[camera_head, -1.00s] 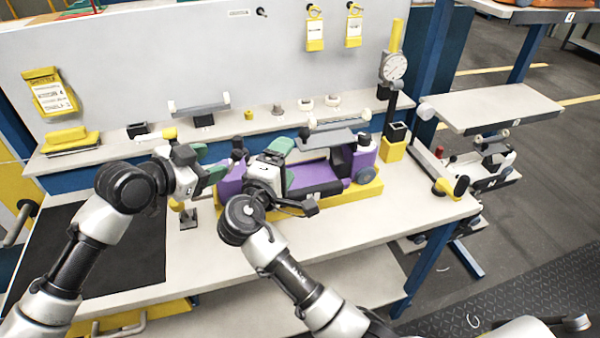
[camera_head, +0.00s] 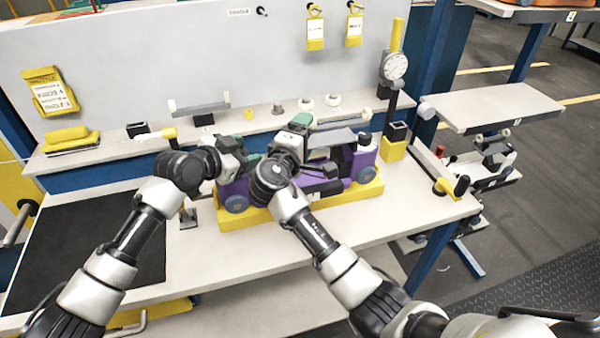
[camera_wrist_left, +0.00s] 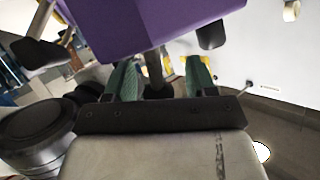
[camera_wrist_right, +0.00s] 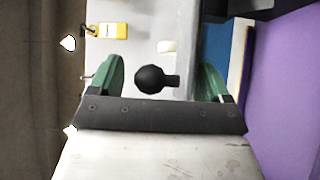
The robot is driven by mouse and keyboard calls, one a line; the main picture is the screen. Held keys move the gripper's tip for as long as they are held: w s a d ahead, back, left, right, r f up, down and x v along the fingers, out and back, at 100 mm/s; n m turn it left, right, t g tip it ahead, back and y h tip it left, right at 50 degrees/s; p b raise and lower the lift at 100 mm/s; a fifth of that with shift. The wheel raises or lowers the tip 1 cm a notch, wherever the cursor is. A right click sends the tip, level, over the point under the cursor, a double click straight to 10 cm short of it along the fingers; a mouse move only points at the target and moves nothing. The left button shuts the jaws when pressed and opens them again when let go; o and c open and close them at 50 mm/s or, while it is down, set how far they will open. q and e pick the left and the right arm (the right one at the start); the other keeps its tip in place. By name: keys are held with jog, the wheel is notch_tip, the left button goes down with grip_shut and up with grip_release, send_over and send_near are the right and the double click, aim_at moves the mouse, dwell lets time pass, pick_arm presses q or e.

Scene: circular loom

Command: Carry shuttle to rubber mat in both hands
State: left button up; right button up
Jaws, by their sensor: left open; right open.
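The purple shuttle (camera_head: 315,185) with blue-grey wheels sits on a yellow base on the bench. My left gripper (camera_head: 243,158) is open at the shuttle's left end. In the left wrist view, a dark post with a black end (camera_wrist_left: 155,75) shows between its green fingers, and the purple body is close above. My right gripper (camera_head: 299,124) is open over the shuttle's middle. In the right wrist view, a black ball knob (camera_wrist_right: 150,79) shows between its fingers; contact is not visible. My right forearm hides part of the shuttle. The black rubber mat (camera_head: 85,245) lies bare at the left.
A back shelf (camera_head: 255,123) holds small parts and a yellow block (camera_head: 67,136). A dial gauge on a post (camera_head: 394,66) stands right of the shuttle. A yellow-ended lever (camera_head: 445,186) is at the bench's right edge.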

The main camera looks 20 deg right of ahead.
pick_arm(q)
jog(key=c, duration=0.9)
pick_arm(e)
jog(key=c, duration=0.9)
pick_arm(q)
grip_shut()
pick_arm(e)
jog(key=shift+c, duration=1.1)
jog(key=c, duration=0.3)
pick_arm(q)
jog(key=shift+r, duration=0.15)
pick_arm(e)
jog(key=shift+r, duration=0.15)
